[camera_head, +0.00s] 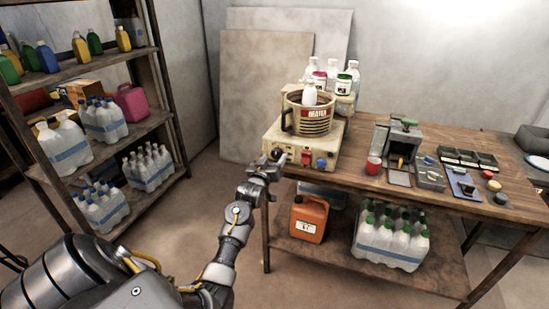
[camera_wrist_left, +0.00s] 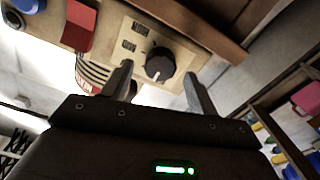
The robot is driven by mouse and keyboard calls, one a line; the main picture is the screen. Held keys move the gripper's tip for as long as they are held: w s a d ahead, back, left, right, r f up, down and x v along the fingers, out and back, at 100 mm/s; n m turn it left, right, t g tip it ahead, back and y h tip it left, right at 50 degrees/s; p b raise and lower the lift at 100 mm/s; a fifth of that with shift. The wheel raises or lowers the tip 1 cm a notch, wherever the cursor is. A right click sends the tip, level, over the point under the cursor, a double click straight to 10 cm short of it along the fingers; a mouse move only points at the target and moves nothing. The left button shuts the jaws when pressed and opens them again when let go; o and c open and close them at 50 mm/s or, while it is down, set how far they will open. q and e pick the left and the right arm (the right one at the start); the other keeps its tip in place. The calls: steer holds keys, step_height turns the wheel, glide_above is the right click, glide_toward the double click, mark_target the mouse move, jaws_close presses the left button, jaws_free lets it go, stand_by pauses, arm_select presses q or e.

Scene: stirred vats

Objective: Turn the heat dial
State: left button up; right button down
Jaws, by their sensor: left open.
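The heat dial (camera_wrist_left: 160,66) is a dark round knob with a pale pointer mark on the front of a cream hot plate (camera_head: 327,153). In the left wrist view it appears between the two fingers of my left gripper (camera_wrist_left: 158,72), with a gap on each side. My left gripper is open and empty. In the head view the gripper (camera_head: 274,161) is at the left front corner of the hot plate, close to the dial, which it partly hides. I cannot tell how far the fingertips are from the panel. My right gripper is not in view.
A pot labelled HEATER (camera_head: 309,117) with a white bottle in it stands on the hot plate. A red switch (camera_wrist_left: 80,25) and a blue knob (camera_head: 321,163) share the panel. An orange canister (camera_head: 308,218) stands below the table. A bottle shelf (camera_head: 158,120) stands left.

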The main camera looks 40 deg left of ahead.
arm_select(q)
steer(key=shift+x, duration=0.9)
steer(key=shift+c, duration=0.2)
steer(key=c, duration=1)
steer(key=shift+o, duration=0.2)
